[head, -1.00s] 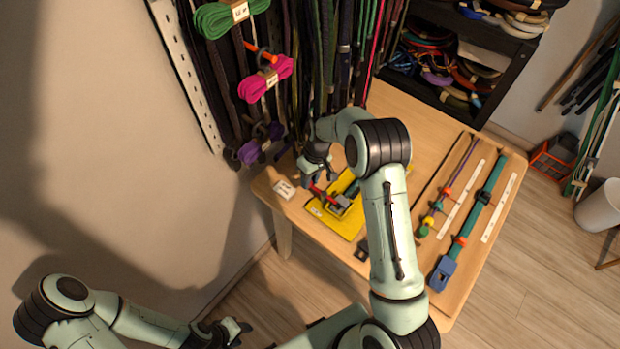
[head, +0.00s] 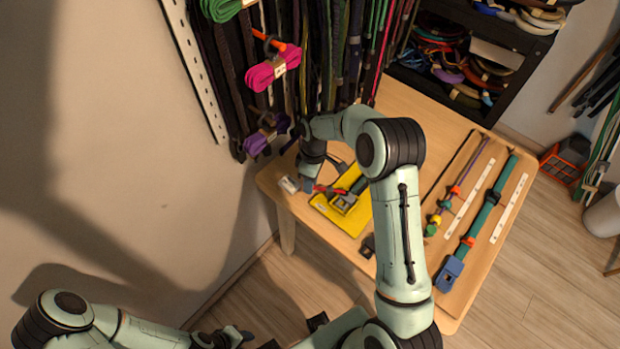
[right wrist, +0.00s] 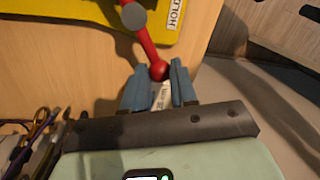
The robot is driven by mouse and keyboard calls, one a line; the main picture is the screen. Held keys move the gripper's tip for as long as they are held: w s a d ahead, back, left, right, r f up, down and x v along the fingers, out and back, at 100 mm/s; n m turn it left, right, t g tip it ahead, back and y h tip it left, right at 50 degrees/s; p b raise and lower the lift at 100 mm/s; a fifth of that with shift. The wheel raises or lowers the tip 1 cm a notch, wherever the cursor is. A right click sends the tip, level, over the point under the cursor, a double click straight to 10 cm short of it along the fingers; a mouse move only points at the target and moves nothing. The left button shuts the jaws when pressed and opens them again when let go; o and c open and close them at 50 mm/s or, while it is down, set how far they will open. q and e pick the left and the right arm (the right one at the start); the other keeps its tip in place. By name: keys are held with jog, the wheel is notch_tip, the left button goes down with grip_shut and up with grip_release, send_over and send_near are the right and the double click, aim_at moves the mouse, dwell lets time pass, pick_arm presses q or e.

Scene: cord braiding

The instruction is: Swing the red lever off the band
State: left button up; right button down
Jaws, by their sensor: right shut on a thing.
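The red lever (head: 327,189) reaches left from a clamp (head: 343,202) on a yellow plate (head: 335,218) at the table's near left corner. In the right wrist view, the red lever (right wrist: 146,45) runs from a grey round pivot (right wrist: 133,17) to a red ball end. In the head view my right gripper (head: 311,184) is low at the plate's left. The band cannot be made out. My left gripper (head: 238,337) is at the bottom edge, away from the table; its jaws are unclear.
Hanging cords, including a pink bundle (head: 273,70), are close behind the arm. A teal strap (head: 487,205) and white rulers lie on the table's right side.

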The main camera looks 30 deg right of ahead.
jog(key=s+n, duration=0.1)
jog(key=n, duration=0.1)
jog(key=s+a+n, duration=0.1)
jog(key=n, duration=0.1)
jog(key=shift+a+g+h, duration=0.15)
jog(key=shift+g+h, duration=0.15)
pick_arm(q)
jog(key=shift+s+f+b, duration=0.4)
jog(key=shift+f, duration=0.2)
pick_arm(e)
jog(key=shift+s+a+n+h, duration=0.15)
jog(key=shift+s+n, duration=0.25)
jog(key=shift+n, duration=0.5)
jog(key=shift+s+n+h, duration=0.15)
jog(key=shift+s+n, duration=0.2)
jog(key=shift+n, duration=0.55)
jog(key=c, duration=0.9)
grip_release()
